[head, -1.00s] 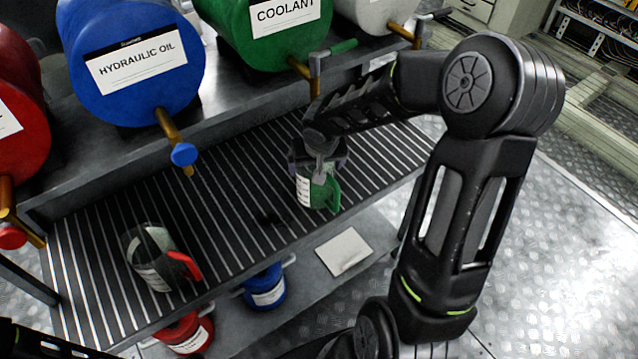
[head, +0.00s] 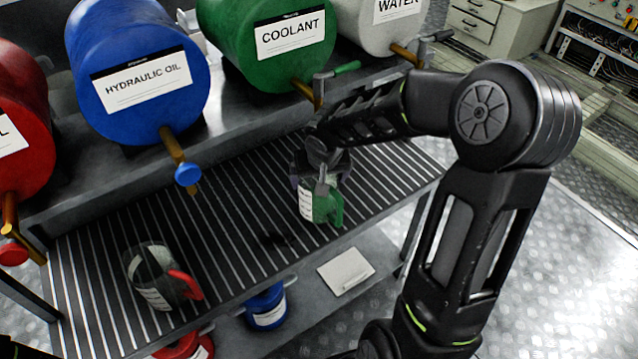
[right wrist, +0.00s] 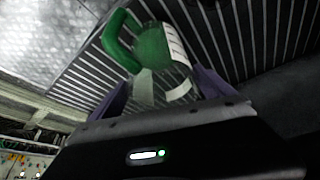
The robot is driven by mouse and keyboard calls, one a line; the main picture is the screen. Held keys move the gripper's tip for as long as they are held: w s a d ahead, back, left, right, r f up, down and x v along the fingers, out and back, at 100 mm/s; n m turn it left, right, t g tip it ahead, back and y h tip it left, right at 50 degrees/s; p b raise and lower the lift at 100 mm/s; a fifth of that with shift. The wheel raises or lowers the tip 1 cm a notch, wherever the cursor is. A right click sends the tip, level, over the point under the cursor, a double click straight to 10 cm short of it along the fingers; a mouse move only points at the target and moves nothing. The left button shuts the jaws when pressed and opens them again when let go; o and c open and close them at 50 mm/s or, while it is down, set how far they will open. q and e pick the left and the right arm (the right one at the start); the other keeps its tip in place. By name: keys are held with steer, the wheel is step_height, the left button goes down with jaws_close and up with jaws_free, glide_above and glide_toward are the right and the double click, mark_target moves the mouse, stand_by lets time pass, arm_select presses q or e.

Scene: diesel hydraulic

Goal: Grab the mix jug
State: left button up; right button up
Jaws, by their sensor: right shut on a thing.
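A clear jug with a green handle (head: 328,208) and a white scale label is at the right part of the slatted shelf, under my right gripper (head: 321,168). My right gripper is shut on this jug, coming from above. In the right wrist view the green-handled jug (right wrist: 153,45) sits between the two purple fingers. A second clear jug with a red handle (head: 152,277) stands at the left of the slatted shelf. I cannot read a mix mark on either jug. Whether the held jug's base touches the slats is not clear. My left gripper is not in view.
Above the shelf lie a red drum (head: 22,130), a blue hydraulic oil drum (head: 140,70), a green coolant drum (head: 265,40) and a pale water drum (head: 375,25), with taps jutting forward. Blue (head: 266,305) and red (head: 185,346) containers stand below.

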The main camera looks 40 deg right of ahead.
steer(key=s+a+b, duration=0.3)
steer(key=s+b, duration=0.1)
steer(key=s, duration=0.4)
steer(key=s+a+r+b, duration=0.1)
steer(key=s+a+b, duration=0.3)
steer(key=s, duration=0.4)
steer(key=shift+s+a+b, duration=0.15)
steer(key=shift+a+b, duration=0.15)
steer(key=shift+b, duration=0.45)
